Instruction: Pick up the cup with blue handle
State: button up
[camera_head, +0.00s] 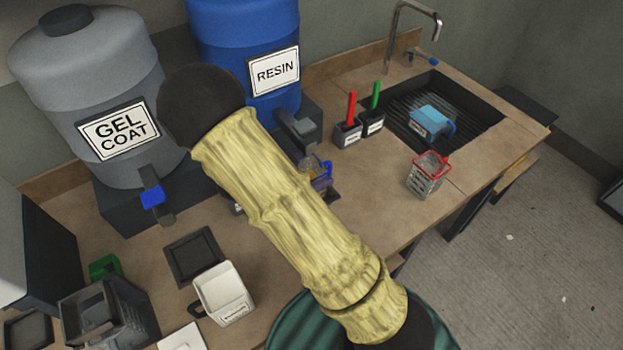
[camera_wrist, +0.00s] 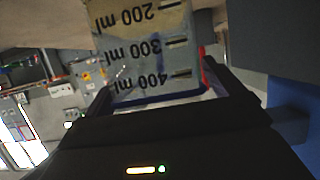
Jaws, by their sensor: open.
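The cup with blue handle (camera_head: 321,172) stands on the counter below the blue resin barrel, partly hidden behind my sleeved arm. In the wrist view a clear cup (camera_wrist: 150,50) with printed 200, 300 and 400 ml marks fills the upper middle, its print upside down. A strip of blue and red shows at its right edge. My gripper (camera_wrist: 160,95) is open, with the cup between or just beyond its dark fingers. I cannot tell whether they touch it. In the head view my arm hides most of the gripper.
A resin barrel (camera_head: 243,40) and a gel coat barrel (camera_head: 90,85) stand behind. A white jug (camera_head: 223,294) stands front left. Counter right of my arm is mostly clear.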

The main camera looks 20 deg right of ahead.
jog(key=shift+w+d+f, duration=0.1)
jog(key=shift+d+f, duration=0.05)
jog(key=shift+d, duration=0.1)
dwell(0.3)
jog(key=c, duration=1.8)
jog(key=shift+o, duration=0.2)
